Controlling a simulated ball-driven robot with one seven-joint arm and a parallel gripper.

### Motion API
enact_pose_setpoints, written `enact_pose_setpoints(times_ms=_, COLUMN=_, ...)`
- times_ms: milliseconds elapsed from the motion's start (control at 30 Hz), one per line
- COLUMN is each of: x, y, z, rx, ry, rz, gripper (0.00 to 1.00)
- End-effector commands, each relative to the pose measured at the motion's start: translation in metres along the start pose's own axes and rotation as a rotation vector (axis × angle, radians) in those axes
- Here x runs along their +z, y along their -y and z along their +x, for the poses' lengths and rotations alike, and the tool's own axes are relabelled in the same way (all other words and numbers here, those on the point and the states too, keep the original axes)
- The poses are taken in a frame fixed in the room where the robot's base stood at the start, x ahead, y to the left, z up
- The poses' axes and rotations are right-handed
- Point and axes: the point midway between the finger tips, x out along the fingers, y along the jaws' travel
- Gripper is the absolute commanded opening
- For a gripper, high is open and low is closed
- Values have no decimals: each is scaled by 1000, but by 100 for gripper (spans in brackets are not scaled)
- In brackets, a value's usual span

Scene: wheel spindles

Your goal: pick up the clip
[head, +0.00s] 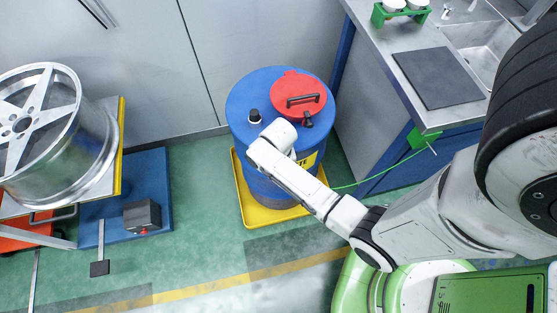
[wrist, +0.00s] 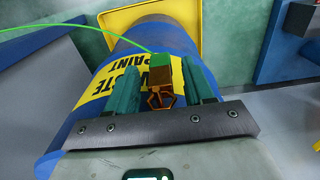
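The clip (wrist: 160,83) shows in the wrist view as a small block with copper-orange and green faces and a hexagonal orange loop at its near end. A thin green cable (wrist: 68,26) runs toward it from the left. My gripper (wrist: 159,74) has its two teal fingers apart, one on each side of the clip. The gaps beside the clip are narrow, and I cannot tell whether either finger touches it. In the head view the clip and my fingertips are hidden at the drum by my wrist.
The blue waste-paint drum (head: 247,91) with a red lid (head: 297,85) stands in a yellow tray (head: 246,208). A steel workbench (head: 365,27) is on the right. A wheel rim (head: 93,149) and scale-like blue platform (head: 153,180) are left. Green floor lies between.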

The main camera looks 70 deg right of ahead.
Motion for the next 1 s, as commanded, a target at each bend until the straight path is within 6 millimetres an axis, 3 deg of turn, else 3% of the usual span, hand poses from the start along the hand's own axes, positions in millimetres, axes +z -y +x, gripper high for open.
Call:
enact_pose_setpoints(times_ms=67, x=0, y=0, z=0, rx=0, ry=0, rz=0, gripper=44)
enact_pose_setpoints(times_ms=500, x=0, y=0, z=0, rx=0, ry=0, rz=0, gripper=2)
enact_pose_setpoints(times_ms=933, x=0, y=0, z=-5, rx=-1, ry=-1, rz=0, gripper=0)
enact_pose_setpoints(times_ms=1000, x=6, y=0, z=-6, rx=1, ry=1, rz=-2, gripper=0)
